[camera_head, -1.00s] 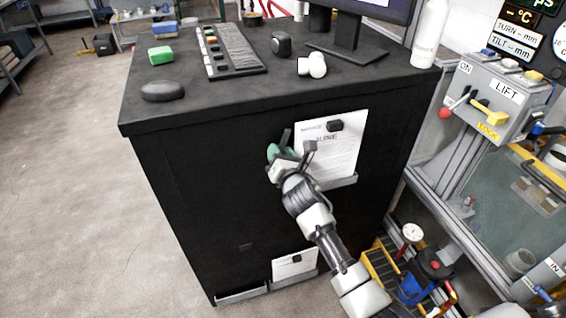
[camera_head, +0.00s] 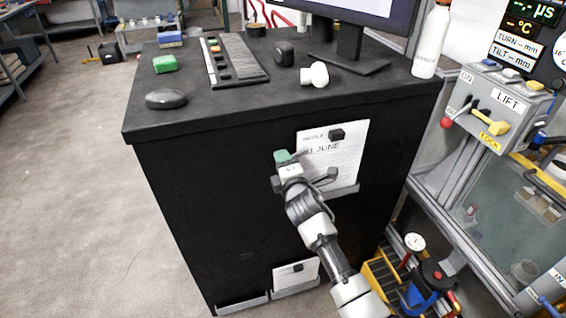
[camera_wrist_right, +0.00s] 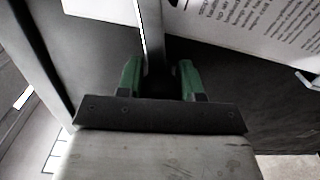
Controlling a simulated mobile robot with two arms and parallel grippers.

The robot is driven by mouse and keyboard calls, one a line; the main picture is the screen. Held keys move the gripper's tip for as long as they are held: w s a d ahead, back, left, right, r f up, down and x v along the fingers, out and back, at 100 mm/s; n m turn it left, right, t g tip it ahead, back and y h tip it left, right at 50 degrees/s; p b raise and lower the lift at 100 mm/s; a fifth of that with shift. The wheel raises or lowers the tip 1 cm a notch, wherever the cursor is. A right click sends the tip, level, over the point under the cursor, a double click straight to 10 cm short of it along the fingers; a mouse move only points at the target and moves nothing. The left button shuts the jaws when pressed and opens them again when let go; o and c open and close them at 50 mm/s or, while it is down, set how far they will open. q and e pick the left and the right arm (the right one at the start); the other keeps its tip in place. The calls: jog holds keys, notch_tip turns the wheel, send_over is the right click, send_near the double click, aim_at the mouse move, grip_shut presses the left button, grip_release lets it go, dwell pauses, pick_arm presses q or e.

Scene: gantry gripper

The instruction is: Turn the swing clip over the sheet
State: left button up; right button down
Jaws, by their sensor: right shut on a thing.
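The white printed sheet (camera_head: 345,152) hangs on the front of the black cabinet, with a dark block (camera_head: 336,134) at its top edge. My right gripper (camera_head: 283,159), with green fingertips, is at the sheet's left edge. The right wrist view shows the green fingers (camera_wrist_right: 160,80) shut on a thin grey bar, which I take for the swing clip (camera_wrist_right: 151,32). The bar runs from between the fingers toward the sheet (camera_wrist_right: 255,25). In the head view, a short grey bar (camera_head: 299,154) points right from the fingertips onto the sheet's edge. The clip's pivot is hidden. My left gripper is out of view.
The cabinet top (camera_head: 215,105) holds a monitor, a keyboard (camera_head: 236,60), a green block (camera_head: 164,64) and a bottle (camera_head: 431,42). A lower sheet (camera_head: 296,273) sits near the cabinet's foot. A lever panel (camera_head: 497,103) stands at right.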

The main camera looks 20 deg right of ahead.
jog(key=shift+f+m, duration=0.1)
jog(key=shift+m, duration=1.6)
jog(key=c, duration=0.7)
grip_release()
jog(key=shift+c, duration=0.2)
jog(key=shift+s, duration=0.1)
jog(key=s, duration=1)
jog(key=shift+s+d+b, duration=0.2)
jog(key=shift+s+b, duration=0.15)
